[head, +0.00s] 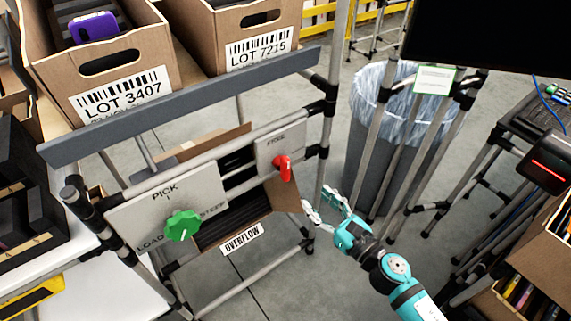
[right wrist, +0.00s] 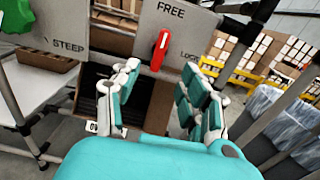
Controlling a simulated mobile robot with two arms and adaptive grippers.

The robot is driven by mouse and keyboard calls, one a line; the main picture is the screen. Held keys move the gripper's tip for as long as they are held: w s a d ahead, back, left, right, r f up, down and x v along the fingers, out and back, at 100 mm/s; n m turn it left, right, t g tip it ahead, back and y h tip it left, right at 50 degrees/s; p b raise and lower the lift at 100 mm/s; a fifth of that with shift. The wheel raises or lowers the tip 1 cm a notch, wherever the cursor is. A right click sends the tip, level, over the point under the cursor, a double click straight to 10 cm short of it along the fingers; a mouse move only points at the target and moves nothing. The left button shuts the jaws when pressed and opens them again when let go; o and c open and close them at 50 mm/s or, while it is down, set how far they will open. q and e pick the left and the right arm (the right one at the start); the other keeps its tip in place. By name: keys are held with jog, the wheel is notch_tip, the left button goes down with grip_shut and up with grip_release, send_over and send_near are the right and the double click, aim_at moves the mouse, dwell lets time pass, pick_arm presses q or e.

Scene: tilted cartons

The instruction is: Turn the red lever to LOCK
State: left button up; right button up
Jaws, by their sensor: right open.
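The red lever (head: 284,168) sits on a small grey panel (head: 268,148) on the rack's front rail. In the right wrist view the lever (right wrist: 160,48) stands nearly upright, its top end under the word FREE; the word LOCK is to its right. My right gripper (head: 317,200) is open and empty, in front of the panel and a little below and right of the lever in the head view. In the right wrist view its fingers (right wrist: 161,80) are spread on either side below the lever, apart from it. My left gripper is not in view.
A green knob (head: 182,225) on a larger panel is left of the lever. An open carton (head: 285,203) is below the lever, above the OVERFLOW label (head: 242,239). Lot cartons (head: 110,60) stand above. A lined bin (head: 398,130) and rack posts are at the right.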

aim_at(288, 170)
jog(key=p+x, duration=0.1)
jog(key=x, duration=1.3)
jog(key=shift+w+f, duration=0.1)
jog(key=shift+w, duration=0.1)
jog(key=c, duration=0.9)
